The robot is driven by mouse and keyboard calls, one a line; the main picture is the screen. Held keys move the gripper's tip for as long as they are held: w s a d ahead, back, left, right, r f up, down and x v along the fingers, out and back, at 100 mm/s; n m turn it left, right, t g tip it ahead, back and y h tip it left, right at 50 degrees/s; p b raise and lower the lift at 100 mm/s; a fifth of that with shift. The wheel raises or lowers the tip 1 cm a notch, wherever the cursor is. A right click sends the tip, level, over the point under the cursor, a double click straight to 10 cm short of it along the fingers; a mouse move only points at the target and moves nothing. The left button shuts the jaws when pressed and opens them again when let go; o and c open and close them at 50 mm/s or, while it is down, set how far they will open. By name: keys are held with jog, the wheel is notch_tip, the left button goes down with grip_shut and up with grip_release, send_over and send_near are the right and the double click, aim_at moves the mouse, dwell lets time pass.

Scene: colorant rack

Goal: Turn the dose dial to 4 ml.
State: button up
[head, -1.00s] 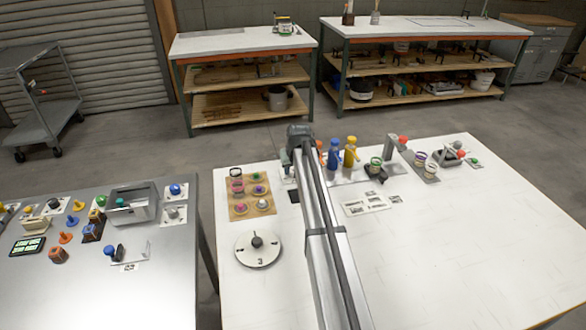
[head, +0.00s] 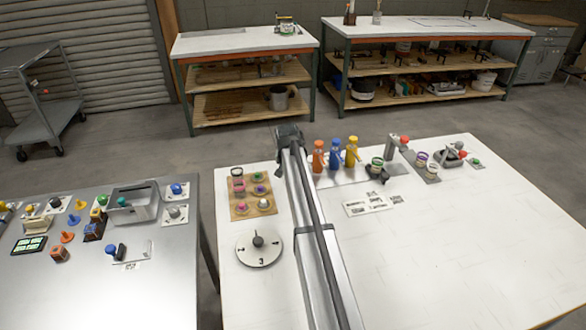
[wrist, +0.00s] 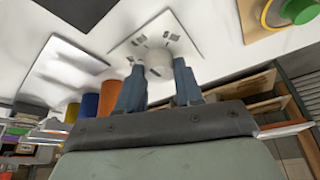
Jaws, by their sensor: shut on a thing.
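In the wrist view a square white plate (wrist: 140,40) with small dark marks carries a pale round knob (wrist: 158,60), which I take for the dose dial. The marks are too small to read, and I cannot tell which one the knob points to. My gripper (wrist: 158,75) has its two blue fingers on either side of the knob, shut on it. In the head view my arm hides the fingers and this dial.
Orange (head: 319,157), blue (head: 335,154) and yellow (head: 352,152) bottles stand close to the right of my arm. A wooden board with small cups (head: 240,209) and a round numbered disc (head: 275,252) lie left. The white table's right side is clear.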

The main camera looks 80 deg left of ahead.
jog(key=o, duration=1)
jog(key=shift+o, duration=0.2)
jog(key=v, duration=1.3)
jog(key=shift+r, duration=0.4)
jog(key=shift+d, duration=0.15)
